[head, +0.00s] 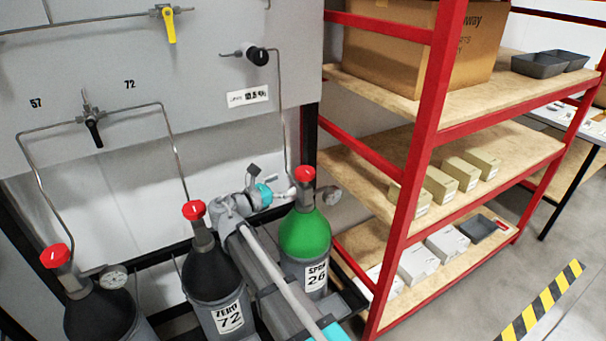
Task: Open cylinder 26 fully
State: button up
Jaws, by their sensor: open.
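Cylinder 26 (304,234) stands upright on the right of the cylinder row in the head view. It has a green shoulder, a grey lower body and a label reading 26. My gripper (287,196) is open, just left of the cylinder's neck and slightly below the knob. The fingertips are small and partly unclear; I cannot tell whether they touch the valve. My arm covers part of the cylinder's left side.
Cylinder 72 (208,272) and another dark cylinder (100,315), both with red knobs, stand to the left. A thin pipe (279,110) runs down behind cylinder 26. The panel (200,80) is behind; a red-framed shelf (420,165) stands close at the right.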

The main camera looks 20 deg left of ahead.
aim_at(298, 177)
jog(key=shift+x, duration=3.8)
jog(key=c, duration=0.9)
jog(key=shift+c, duration=0.2)
